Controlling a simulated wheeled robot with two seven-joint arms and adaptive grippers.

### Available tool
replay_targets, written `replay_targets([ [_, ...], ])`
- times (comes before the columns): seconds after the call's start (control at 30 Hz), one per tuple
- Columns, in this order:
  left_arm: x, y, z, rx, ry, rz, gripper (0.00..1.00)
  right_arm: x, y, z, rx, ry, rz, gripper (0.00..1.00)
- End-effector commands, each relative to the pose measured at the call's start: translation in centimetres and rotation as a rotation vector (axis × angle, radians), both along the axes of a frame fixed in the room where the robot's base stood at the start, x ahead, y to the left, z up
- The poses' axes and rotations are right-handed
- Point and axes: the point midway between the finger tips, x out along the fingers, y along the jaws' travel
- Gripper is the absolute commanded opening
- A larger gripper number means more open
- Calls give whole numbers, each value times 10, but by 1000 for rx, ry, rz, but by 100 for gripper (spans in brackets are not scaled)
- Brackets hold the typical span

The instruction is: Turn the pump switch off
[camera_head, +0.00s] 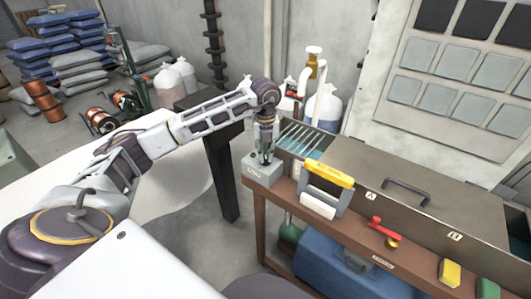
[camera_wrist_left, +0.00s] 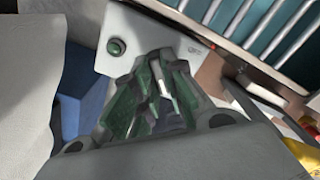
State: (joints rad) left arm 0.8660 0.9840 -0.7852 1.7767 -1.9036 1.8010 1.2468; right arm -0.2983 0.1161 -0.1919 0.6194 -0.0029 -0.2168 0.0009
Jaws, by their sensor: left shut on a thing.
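The pump switch box (camera_head: 262,174) is a small light grey box on the left end of the brown bench, in the head view. Its pale top plate shows in the left wrist view (camera_wrist_left: 146,33), with a round green button (camera_wrist_left: 116,47). My left gripper (camera_head: 265,158) points down onto the top of the box. In the left wrist view its greenish fingers (camera_wrist_left: 158,85) are shut around a small pale piece, apparently the switch lever (camera_wrist_left: 165,84). The fingers hide most of the lever, so its position is unclear. My right gripper is out of view.
A slatted rack (camera_head: 305,139) lies just behind the box. A yellow-topped holder (camera_head: 328,176) stands right of it. A red-handled valve (camera_head: 384,228) sits farther along the bench (camera_head: 296,214). A blue case (camera_head: 335,270) is underneath.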

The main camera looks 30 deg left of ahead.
Motion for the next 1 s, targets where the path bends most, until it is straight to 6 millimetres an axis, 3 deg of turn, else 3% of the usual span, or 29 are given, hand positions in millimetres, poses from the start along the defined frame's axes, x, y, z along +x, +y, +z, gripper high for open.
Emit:
replay_targets([
  [0.4,1,1,2,0,-5,331,0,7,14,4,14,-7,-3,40],
  [0.7,1,1,2,1,-5,571,0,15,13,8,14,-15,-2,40],
  [1.0,1,1,2,0,-5,766,0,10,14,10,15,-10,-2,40],
])
